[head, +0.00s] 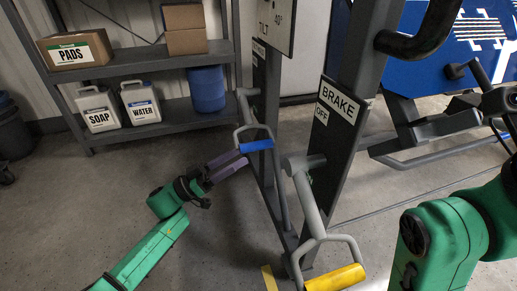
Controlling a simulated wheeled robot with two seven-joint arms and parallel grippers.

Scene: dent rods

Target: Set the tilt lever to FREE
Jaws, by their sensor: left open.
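The tilt lever has a grey arm and a loop with a blue grip (257,146); it hangs down from a pivot on the left post. The TILT plate (277,22), also marked 40°, is cut off at the top. I cannot read a FREE mark. My left gripper (238,160) is open, its purple-grey fingers just left of and slightly below the blue grip. I cannot tell whether they touch it. My right gripper is out of view; only part of my right arm shows.
The brake lever with a yellow grip (335,279) hangs nearer, below the BRAKE plate (336,112). A shelf (150,63) at back left holds boxes, SOAP (98,110) and WATER (140,103) jugs and a blue drum (207,90). Floor between shelf and posts is clear around my left arm.

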